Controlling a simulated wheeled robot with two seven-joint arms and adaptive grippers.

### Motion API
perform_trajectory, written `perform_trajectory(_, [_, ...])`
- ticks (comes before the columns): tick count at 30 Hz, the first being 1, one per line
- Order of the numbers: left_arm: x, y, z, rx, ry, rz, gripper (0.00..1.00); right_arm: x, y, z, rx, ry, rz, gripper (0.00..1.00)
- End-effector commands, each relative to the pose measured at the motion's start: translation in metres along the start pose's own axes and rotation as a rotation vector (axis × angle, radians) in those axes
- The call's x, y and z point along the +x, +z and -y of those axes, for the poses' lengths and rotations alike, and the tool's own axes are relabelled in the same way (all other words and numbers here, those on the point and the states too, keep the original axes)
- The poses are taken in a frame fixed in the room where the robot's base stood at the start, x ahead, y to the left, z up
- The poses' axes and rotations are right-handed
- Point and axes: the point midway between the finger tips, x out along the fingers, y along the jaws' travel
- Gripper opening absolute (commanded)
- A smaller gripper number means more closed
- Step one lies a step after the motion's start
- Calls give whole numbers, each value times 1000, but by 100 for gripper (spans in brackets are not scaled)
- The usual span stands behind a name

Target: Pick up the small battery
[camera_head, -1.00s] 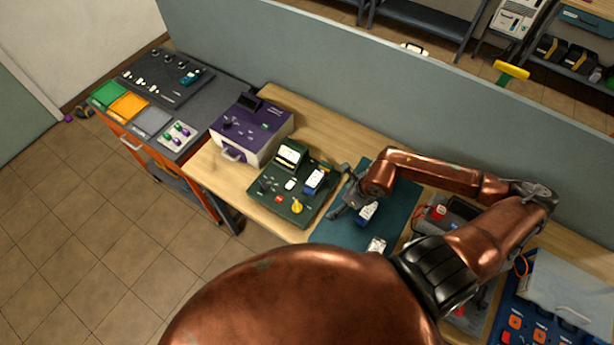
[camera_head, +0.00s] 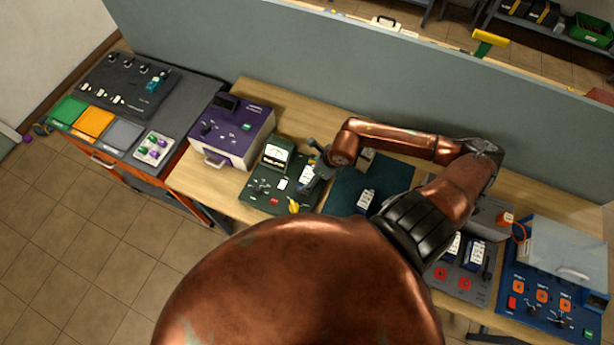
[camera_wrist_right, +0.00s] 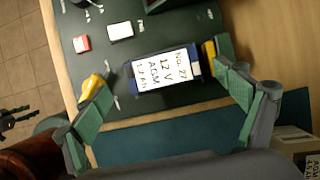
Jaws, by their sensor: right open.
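The battery (camera_wrist_right: 165,72) marked 12 V AGM, dark blue with a white label, is on the dark green tester panel (camera_wrist_right: 130,15) in the right wrist view. My right gripper (camera_wrist_right: 152,70) is open, with one finger on each side of this battery and visible gaps between. In the head view my right gripper (camera_head: 312,172) is over the right part of the tester and partly hides the battery (camera_head: 306,176). Another battery (camera_head: 366,200) with a white label is on the teal mat (camera_head: 392,178). My left gripper is not in view.
A purple-topped box (camera_head: 238,122) stands left of the tester. A yellow knob (camera_head: 294,205) is close to the gripper. A blue panel with orange sockets (camera_head: 520,280) is at the right. A grey partition (camera_head: 270,60) runs behind the bench.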

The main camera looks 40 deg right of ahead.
Motion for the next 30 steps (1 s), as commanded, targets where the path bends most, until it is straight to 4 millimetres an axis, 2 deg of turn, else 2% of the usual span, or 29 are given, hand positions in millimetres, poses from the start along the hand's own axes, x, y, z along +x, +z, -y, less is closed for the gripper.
perform_trajectory(3, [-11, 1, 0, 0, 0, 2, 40, 16, 6, 4, 5, 2, 2, 91])
perform_trajectory(7, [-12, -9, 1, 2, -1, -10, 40, 31, 4, 4, 4, 1, 1, 91])
perform_trajectory(12, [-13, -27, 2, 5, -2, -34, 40, 36, 2, 4, 3, -1, 0, 91])
perform_trajectory(16, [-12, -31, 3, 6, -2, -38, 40, 36, 2, 4, 4, -1, 0, 90])
perform_trajectory(30, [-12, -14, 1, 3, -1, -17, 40, 35, 1, 4, 5, -1, 0, 58])
